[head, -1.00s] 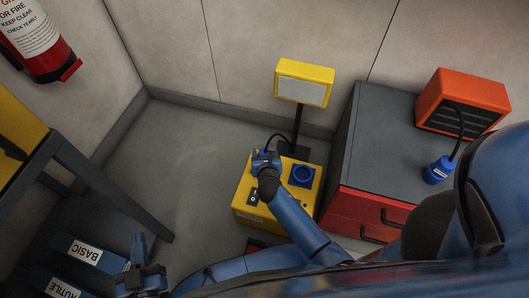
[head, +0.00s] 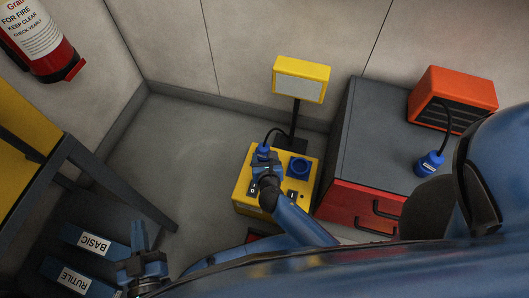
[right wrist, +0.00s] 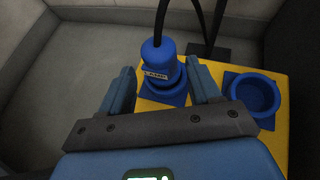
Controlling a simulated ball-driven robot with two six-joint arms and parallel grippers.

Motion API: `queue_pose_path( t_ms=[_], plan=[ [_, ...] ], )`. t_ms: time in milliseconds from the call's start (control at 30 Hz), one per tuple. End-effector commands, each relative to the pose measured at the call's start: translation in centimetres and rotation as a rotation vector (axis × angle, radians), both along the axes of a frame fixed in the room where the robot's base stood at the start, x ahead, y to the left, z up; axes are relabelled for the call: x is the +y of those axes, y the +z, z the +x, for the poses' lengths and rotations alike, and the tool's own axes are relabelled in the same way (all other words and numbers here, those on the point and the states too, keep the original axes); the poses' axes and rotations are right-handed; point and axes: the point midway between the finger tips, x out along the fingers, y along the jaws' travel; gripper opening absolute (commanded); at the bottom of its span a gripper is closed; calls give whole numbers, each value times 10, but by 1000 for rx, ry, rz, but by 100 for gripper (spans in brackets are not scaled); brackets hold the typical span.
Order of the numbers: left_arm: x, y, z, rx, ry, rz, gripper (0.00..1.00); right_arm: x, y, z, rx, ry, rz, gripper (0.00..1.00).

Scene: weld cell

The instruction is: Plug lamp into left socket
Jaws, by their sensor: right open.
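The lamp is a yellow box-shaped head (head: 302,79) on a dark post behind a yellow socket box (head: 304,208). Its blue plug (head: 263,151), labelled LAMP, stands upright in the left socket; it also shows in the right wrist view (right wrist: 158,62). The right socket (head: 299,168) is an empty blue ring, also in the right wrist view (right wrist: 255,94). My right gripper (right wrist: 166,88) is open, its fingers either side of and nearer than the plug, with gaps showing. My left gripper (head: 139,240) is at lower left, away from the box; its opening is unclear.
An orange heater-like unit (head: 453,98) and its blue plug (head: 429,164) sit on a grey-topped red drawer cabinet (head: 360,207). Labelled blue boxes (head: 95,242) lie near my left gripper. A fire extinguisher (head: 45,45) hangs on the wall. Open floor lies left of the box.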

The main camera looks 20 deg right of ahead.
Motion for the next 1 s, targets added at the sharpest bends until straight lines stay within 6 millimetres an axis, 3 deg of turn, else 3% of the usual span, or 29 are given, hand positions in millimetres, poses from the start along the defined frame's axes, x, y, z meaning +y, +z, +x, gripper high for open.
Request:
queue_pose_path(
  t_ms=[500,1000],
  plan=[
    [0,21,0,0,0,0,0,6,17,-29,0,0,-1,62],
    [0,22,0,0,0,0,0,6,18,-31,-1,0,0,62]
  ],
)
